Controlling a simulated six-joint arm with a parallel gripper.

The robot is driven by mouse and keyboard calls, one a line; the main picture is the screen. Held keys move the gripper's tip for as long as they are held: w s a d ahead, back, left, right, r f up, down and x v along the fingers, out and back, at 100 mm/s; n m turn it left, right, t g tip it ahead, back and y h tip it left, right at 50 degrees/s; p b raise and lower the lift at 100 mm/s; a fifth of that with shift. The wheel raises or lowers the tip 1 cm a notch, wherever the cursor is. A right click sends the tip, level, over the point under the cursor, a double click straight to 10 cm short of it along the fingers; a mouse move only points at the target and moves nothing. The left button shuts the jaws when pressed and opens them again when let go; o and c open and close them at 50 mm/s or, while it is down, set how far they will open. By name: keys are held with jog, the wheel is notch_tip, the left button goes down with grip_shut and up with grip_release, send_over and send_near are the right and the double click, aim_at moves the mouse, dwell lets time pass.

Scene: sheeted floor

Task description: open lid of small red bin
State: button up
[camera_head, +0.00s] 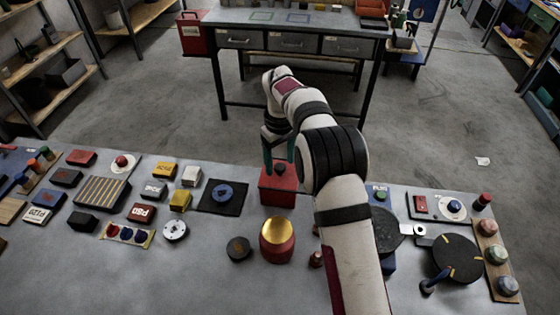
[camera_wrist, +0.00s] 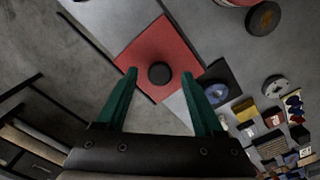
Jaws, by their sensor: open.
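The small red bin (camera_head: 277,190) stands near the far edge of the grey table, with a round dark knob (camera_head: 280,168) on top. In the wrist view its red lid (camera_wrist: 178,44) is seen from above as a tilted square, with the black knob (camera_wrist: 159,74) towards its near corner. The lid looks closed. My gripper (camera_head: 279,160) is over the bin, its green fingers pointing down. In the wrist view the open gripper (camera_wrist: 160,82) has one finger on each side of the knob, with clear gaps. I cannot tell whether the fingertips touch the lid.
A red pot with a gold top (camera_head: 277,235) and a dark disc (camera_head: 239,248) stand nearer on the table. A black mat with a blue round piece (camera_head: 222,195) lies left of the bin. Several small blocks crowd the left; round dark plates (camera_head: 457,256) lie right.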

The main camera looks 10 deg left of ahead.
jog(key=shift+f, duration=0.4)
grip_shut()
dwell(1.1)
jog(key=shift+d, duration=0.1)
